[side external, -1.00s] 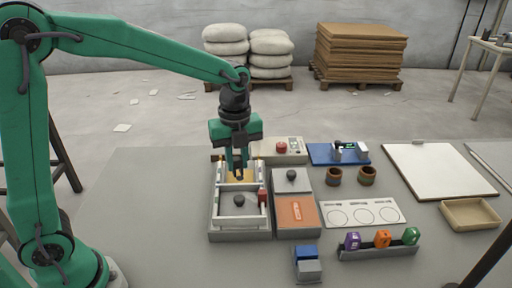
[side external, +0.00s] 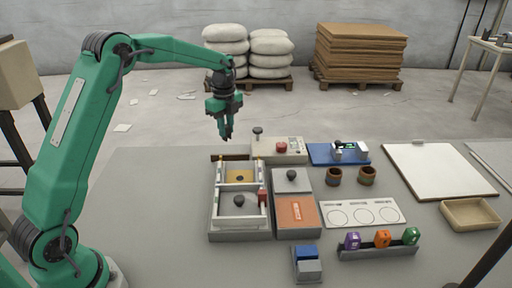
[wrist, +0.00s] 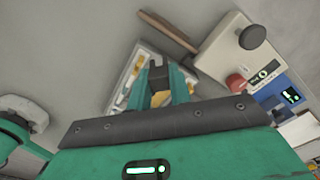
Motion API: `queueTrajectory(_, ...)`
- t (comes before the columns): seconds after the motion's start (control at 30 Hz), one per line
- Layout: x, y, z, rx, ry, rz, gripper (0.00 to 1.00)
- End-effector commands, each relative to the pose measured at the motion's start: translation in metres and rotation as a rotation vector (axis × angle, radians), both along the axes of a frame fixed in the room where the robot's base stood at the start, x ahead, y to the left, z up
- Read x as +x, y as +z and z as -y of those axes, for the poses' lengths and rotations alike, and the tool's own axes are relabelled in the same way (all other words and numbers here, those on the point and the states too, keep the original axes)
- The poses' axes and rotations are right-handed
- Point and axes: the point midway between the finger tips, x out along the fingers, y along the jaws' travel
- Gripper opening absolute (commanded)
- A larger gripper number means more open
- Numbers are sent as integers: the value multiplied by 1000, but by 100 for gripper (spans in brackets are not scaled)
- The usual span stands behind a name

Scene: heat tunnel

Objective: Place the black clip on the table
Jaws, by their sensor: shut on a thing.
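My gripper (side external: 226,136) is raised in the air above the back of the grey fixture, clear of the table. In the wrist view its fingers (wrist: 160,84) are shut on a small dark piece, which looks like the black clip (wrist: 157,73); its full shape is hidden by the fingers. In the side view the clip blends with the dark fingertips. The grey table (side external: 150,210) lies below, with its left part bare.
The white-walled fixture (side external: 215,222) has a yellow piece (side external: 233,179) in its rear bay. A control box (side external: 270,154) with a red button stands behind. An orange-topped unit (side external: 296,214), blue device (side external: 325,155), cups, white card (side external: 380,207) and tray (side external: 470,214) fill the right.

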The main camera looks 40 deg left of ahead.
Motion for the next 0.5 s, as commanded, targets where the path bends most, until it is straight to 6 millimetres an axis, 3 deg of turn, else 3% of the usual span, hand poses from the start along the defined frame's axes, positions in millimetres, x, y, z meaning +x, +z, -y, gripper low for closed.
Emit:
queueTrajectory(0.27,1,-5,-7,0,2,-1,0)
queueTrajectory(0.5,5,-23,-37,0,4,-2,0)
